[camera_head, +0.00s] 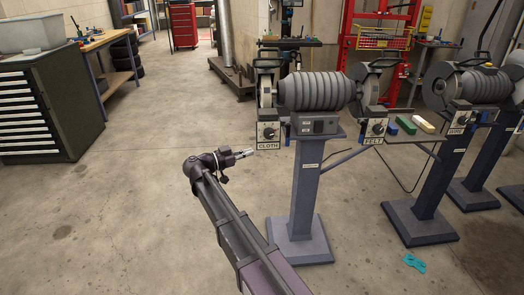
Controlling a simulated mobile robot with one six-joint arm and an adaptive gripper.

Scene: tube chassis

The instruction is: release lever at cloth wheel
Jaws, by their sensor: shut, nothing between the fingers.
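The cloth wheel (267,92) is at the left end of a grey polishing machine (315,92) on a blue-grey pedestal. A plate marked CLOTH (268,145) hangs below it. Just above the plate is a small panel with a round dark knob or lever (268,132); its exact shape is too small to tell. My gripper (248,152) is shut and empty, just left of the CLOTH plate and slightly below the panel. It appears apart from the plate, though depth is hard to judge. A similar panel (375,128) sits above the FELT plate at the right end.
The machine's pedestal (302,195) and base plate (299,240) stand right of my arm. A side shelf (400,135) holds coloured bars. A second machine (470,85) is at the right. A dark drawer cabinet (50,105) is at the left. The floor (130,200) between is clear.

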